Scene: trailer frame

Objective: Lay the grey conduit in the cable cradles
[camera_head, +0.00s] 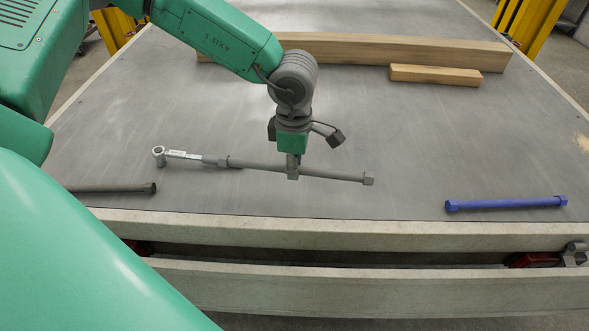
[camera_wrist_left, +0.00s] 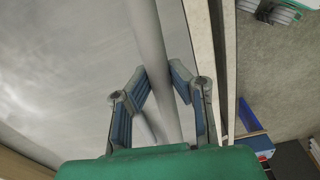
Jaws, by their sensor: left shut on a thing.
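The grey conduit (camera_head: 335,177) is a thin bar with wider collars near its ends. It lies crosswise in the head view over the grey deck. My left gripper (camera_head: 292,172) comes down on it from above near its middle and is shut on it. In the left wrist view the conduit (camera_wrist_left: 151,45) passes between the two fingers (camera_wrist_left: 163,97) of this gripper. I cannot tell whether it touches the deck or is just above it. No cable cradle can be made out surely; red parts (camera_head: 535,259) with a grey fitting sit between the front rails at right. My right gripper is not in view.
A ratchet wrench (camera_head: 184,155) lies by the conduit's left end. A dark bar (camera_head: 110,188) lies further left. A blue bar (camera_head: 506,204) lies at right. Wooden beams (camera_head: 385,50) lie at the back. Two pale rails (camera_head: 330,231) run along the front with a gap between.

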